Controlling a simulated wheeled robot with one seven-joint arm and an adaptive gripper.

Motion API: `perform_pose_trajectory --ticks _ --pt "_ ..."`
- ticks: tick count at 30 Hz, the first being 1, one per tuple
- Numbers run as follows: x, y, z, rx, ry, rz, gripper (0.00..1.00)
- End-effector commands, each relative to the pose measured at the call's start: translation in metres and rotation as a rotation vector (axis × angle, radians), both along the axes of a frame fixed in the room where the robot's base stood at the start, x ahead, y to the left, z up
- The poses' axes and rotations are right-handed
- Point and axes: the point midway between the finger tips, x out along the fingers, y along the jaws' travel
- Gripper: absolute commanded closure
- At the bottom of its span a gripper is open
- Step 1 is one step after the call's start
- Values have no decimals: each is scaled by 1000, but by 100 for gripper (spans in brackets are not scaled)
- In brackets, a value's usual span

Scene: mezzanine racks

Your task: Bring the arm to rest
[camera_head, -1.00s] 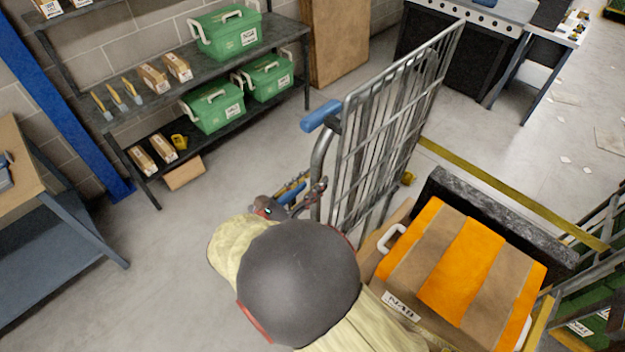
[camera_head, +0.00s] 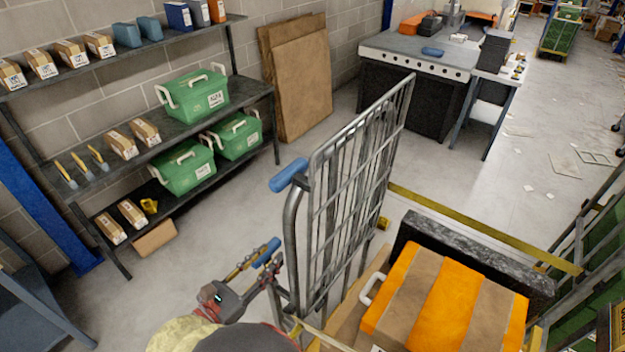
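My gripper (camera_head: 268,258) shows at the lower middle, left of the cage trolley's upright frame (camera_head: 350,190). My forearm (camera_head: 185,335) runs out of the bottom edge of the picture.
An orange-and-brown striped box (camera_head: 440,305) sits right of the trolley frame. The trolley has a blue handle grip (camera_head: 289,175). A shelf rack (camera_head: 165,128) with green cases (camera_head: 195,95) stands at left. A workbench (camera_head: 415,65) stands behind.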

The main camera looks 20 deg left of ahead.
Motion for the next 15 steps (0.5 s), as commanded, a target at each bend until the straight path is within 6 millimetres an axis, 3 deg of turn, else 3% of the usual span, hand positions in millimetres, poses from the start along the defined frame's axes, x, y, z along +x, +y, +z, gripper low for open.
perform_pose_trajectory --ticks 5,8,12,15 --pt "0 1 -2 26 0 4 70" --pt "-2 -6 -24 96 59 -18 70" --pt "-16 -40 -65 164 173 -109 70" --pt "-33 -70 -81 264 264 -209 70"
